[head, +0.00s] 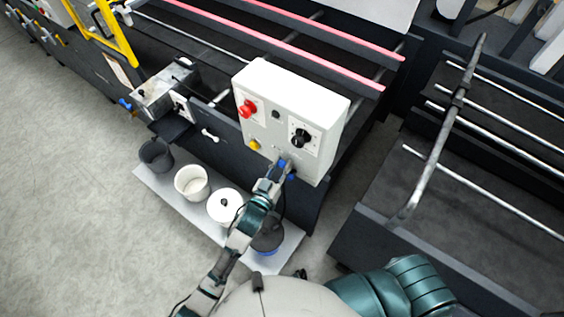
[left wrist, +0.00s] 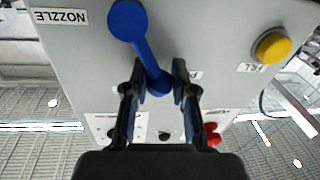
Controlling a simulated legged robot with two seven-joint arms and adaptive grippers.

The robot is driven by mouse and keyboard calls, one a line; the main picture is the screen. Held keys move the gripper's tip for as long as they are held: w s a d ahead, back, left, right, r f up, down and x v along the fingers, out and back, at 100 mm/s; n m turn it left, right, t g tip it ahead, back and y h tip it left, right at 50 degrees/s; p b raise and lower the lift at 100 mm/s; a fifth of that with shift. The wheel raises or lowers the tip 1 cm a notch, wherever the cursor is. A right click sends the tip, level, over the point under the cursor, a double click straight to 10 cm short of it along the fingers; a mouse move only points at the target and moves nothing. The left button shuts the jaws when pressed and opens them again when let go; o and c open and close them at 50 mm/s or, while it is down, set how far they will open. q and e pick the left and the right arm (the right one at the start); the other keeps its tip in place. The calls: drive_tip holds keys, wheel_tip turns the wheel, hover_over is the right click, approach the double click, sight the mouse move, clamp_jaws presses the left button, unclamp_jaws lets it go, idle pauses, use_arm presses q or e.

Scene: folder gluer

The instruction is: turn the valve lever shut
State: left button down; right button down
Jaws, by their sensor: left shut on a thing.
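The blue valve lever (left wrist: 142,38) is on the face of the light grey control box (left wrist: 225,35), beside a label reading NOZZLE that appears upside down in the left wrist view. Its round hub is at the upper left, and its arm slants down to a rounded end between my fingers. My left gripper (left wrist: 158,76) is shut on that end. In the head view my left gripper (head: 284,172) is at the lower edge of the control box (head: 300,95), where it partly hides the blue lever. My right gripper is out of view.
The box also carries a red knob (head: 247,108), a black dial (head: 300,137) and a yellow button (head: 255,145). Below it, several pots, including a white one (head: 192,183), stand on a grey floor mat (head: 160,187). Dark machine frames with rods (head: 490,175) stand at right.

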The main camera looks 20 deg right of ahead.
use_arm(q)
drive_tip(key=shift+s+d+r+m+h+p, duration=0.15)
drive_tip(key=shift+s+d+m+p, duration=0.2)
drive_tip(key=shift+m, duration=0.65)
drive_tip(key=shift+s+d+r+m+h+p, duration=0.15)
drive_tip(key=shift+s+m, duration=0.25)
drive_tip(key=shift+m, duration=0.6)
drive_tip(key=shift+s+d+m+h+p, duration=0.2)
drive_tip(key=shift+s+d+m, duration=0.15)
drive_tip(key=shift+m, duration=0.65)
drive_tip(key=shift+s, duration=0.1)
